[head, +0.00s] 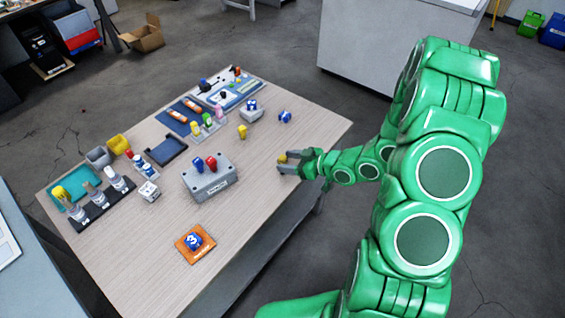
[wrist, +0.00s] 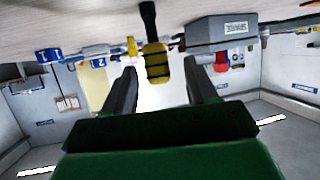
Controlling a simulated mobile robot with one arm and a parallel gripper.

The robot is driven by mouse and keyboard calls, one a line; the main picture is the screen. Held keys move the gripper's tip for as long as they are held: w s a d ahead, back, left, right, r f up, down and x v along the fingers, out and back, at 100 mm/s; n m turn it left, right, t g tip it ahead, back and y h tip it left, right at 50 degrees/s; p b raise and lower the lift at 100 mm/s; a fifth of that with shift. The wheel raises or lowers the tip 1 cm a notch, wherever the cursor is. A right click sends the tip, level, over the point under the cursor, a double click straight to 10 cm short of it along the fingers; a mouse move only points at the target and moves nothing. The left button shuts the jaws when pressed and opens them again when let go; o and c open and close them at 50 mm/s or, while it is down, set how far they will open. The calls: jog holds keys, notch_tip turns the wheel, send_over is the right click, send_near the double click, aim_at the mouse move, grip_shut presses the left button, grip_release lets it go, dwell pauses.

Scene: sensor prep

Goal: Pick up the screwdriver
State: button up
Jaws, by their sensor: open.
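A yellow and black object (wrist: 157,60), which looks like the screwdriver's handle, shows in the wrist view between and just beyond my fingertips. A dark part of it extends up toward the tabletop. In the head view a small yellow patch (head: 282,158) shows at my fingertips, probably the same object. My gripper (head: 283,165) is low over the table's right edge. Its two fingers (wrist: 160,72) are apart, with a gap between them in the wrist view. I cannot tell whether either finger touches the object.
On the wooden table (head: 265,215), a grey box (head: 207,184) with red and blue knobs stands left of my gripper.

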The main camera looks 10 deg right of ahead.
jog(key=shift+x, duration=2.3)
jog(key=c, duration=1.1)
jog(key=shift+o, duration=0.2)
